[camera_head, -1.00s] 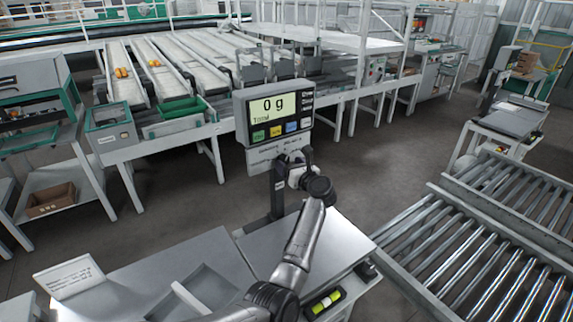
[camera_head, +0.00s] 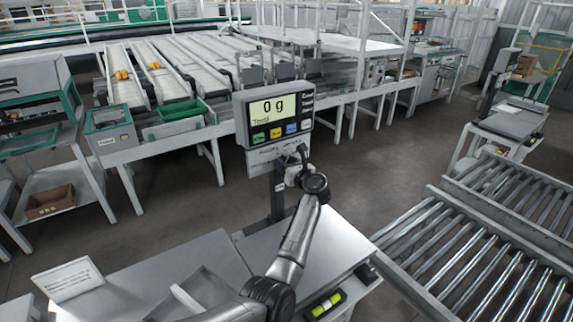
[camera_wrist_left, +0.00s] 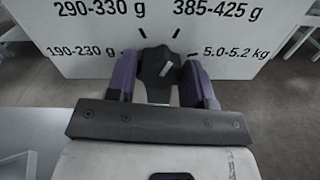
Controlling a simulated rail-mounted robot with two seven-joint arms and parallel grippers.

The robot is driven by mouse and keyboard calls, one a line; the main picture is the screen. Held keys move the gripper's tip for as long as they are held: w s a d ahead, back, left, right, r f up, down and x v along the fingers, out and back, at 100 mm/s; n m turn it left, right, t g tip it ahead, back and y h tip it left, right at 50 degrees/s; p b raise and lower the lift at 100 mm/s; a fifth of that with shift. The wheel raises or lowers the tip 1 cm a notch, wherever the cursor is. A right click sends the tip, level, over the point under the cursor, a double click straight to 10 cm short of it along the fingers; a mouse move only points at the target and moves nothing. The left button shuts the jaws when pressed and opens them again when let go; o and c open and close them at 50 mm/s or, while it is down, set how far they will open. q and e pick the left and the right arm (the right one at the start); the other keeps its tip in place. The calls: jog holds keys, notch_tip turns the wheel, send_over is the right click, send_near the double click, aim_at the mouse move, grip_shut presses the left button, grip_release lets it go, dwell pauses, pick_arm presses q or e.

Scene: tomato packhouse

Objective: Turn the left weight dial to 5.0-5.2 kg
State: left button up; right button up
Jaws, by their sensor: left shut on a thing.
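The 190-230 g and 290-330 g labels are on the left side. My left gripper (camera_wrist_left: 158,78) is shut on the dial, one purple pad on each side. In the head view my left gripper (camera_head: 293,163) is at the panel below the scale display (camera_head: 280,107), which reads 0 g. It hides the dial there. My right gripper is not in view.
A steel scale platform (camera_head: 325,238) lies below the display post (camera_head: 277,190). A tilted label card (camera_head: 68,279) stands at the front left. A roller conveyor (camera_head: 470,255) is on the right. Sorting lanes (camera_head: 130,75) with a few tomatoes are behind.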

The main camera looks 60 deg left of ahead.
pick_arm(q)
jog(key=shift+c, duration=0.8)
jog(key=m+p, duration=0.3)
jog(key=p, duration=0.1)
jog(key=shift+w+r+m, duration=0.1)
jog(key=shift+r+m, duration=0.05)
jog(key=shift+m, duration=0.25)
jog(key=m+p, duration=0.2)
jog(key=m, duration=0.1)
jog(key=shift+f+m+p, duration=0.25)
jog(key=shift+m+p, duration=0.95)
jog(key=shift+m, duration=0.4)
jog(key=shift+f, duration=0.1)
jog(key=o, duration=0.8)
jog(key=shift+o, duration=0.2)
